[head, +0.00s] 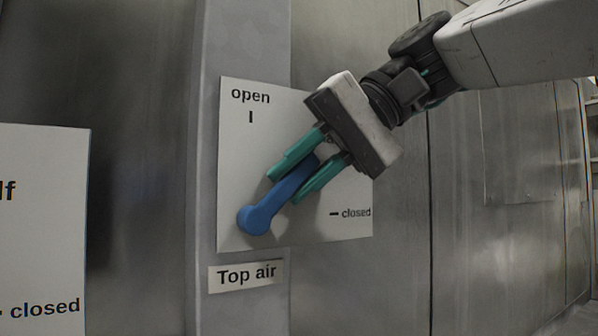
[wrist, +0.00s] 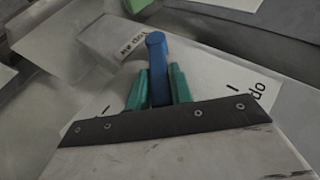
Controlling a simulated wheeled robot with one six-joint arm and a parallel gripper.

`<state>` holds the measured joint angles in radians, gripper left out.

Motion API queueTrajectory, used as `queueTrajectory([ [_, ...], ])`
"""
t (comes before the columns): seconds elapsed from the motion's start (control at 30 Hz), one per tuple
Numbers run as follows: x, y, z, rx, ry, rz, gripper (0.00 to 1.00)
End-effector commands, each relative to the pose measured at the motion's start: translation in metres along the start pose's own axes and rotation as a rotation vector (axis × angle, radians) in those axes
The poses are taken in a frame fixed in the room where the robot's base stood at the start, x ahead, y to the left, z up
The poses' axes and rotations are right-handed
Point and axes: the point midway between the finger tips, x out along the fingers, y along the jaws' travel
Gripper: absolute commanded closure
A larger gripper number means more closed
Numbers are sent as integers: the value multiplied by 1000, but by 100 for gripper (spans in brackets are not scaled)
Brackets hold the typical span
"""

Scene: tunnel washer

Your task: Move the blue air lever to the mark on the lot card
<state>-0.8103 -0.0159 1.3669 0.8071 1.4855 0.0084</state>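The blue air lever (head: 277,203) is mounted on a white plate (head: 240,130) marked "open" at the top and "closed" at the right. Its round hub is at the lower left, and its arm slants up to the right, between the two marks. My gripper (head: 282,186) has its teal fingers on either side of the lever's arm. In the wrist view the lever (wrist: 157,65) stands between the fingers (wrist: 157,90), close to both; whether both touch it is hard to tell. No lot card can be made out in either view.
A "Top air" label (head: 246,275) is below the plate. Another white plate (head: 42,230) with a "closed" mark stands at the left. Metal panels (head: 470,200) are on the right.

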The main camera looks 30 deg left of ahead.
Motion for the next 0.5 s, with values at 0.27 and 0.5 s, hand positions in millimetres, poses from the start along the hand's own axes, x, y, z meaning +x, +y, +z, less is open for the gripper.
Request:
queueTrajectory([
  [0.27,0,0,0,0,1,0,58],
  [0.5,-17,0,-1,0,5,1,58],
])
